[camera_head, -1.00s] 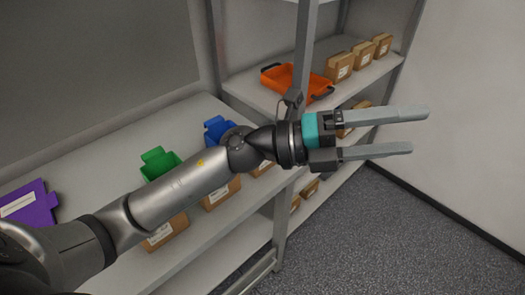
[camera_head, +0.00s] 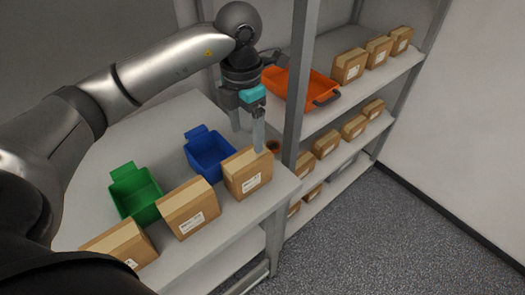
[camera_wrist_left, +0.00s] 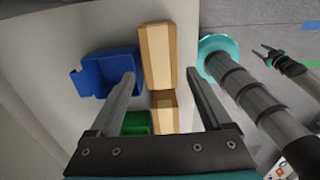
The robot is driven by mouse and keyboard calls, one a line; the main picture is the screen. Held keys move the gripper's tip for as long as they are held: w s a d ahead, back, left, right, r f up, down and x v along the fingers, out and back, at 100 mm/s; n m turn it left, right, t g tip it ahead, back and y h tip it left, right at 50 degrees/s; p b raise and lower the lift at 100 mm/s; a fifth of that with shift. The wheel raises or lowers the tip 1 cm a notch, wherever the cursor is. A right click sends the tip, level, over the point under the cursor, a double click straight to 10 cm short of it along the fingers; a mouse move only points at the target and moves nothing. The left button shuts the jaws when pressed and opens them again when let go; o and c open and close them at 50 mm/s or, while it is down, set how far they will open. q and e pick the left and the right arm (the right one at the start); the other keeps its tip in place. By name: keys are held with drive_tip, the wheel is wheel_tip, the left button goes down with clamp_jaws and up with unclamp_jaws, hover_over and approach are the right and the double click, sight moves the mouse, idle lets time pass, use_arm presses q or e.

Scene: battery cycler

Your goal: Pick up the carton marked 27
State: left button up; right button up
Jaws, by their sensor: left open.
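No label can be read clearly, so I cannot tell which carton is marked 27. Three cardboard cartons stand along the near table edge: a right one (camera_head: 248,175), a middle one (camera_head: 189,208) and a left one (camera_head: 120,246). My left gripper (camera_head: 247,140) points down, open, at the right carton's back edge; one finger overlaps the carton in the picture, and contact is unclear. In the left wrist view a carton (camera_wrist_left: 158,60) lies between and beyond the open fingers (camera_wrist_left: 160,78). A small gripper, apparently my right one (camera_wrist_left: 268,52), shows at the right.
A blue bin (camera_head: 208,157) and a green bin (camera_head: 136,195) stand behind the cartons. A shelf post (camera_head: 296,90) rises just right of my gripper. The rack holds an orange tray (camera_head: 300,88) and several cartons (camera_head: 349,66). The floor (camera_head: 390,220) is clear.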

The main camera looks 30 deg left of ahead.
sight(247, 158)
use_arm(q)
drive_tip(key=shift+a, duration=0.15)
drive_tip(key=f, duration=0.4)
drive_tip(key=shift+s+f, duration=0.2)
drive_tip(key=shift+f, duration=0.1)
wheel_tip(247, 158, down, 4)
drive_tip(key=shift+f, duration=1.05)
drive_tip(key=f, duration=0.4)
drive_tip(key=shift+w+d+f+b, duration=0.15)
drive_tip(key=shift+w+d+b, duration=0.05)
drive_tip(key=shift+b, duration=0.1)
use_arm(e)
drive_tip(key=s, duration=0.3)
drive_tip(key=shift+d+f+g, duration=0.1)
drive_tip(key=shift+f+g, duration=0.2)
drive_tip(key=shift+f, duration=0.05)
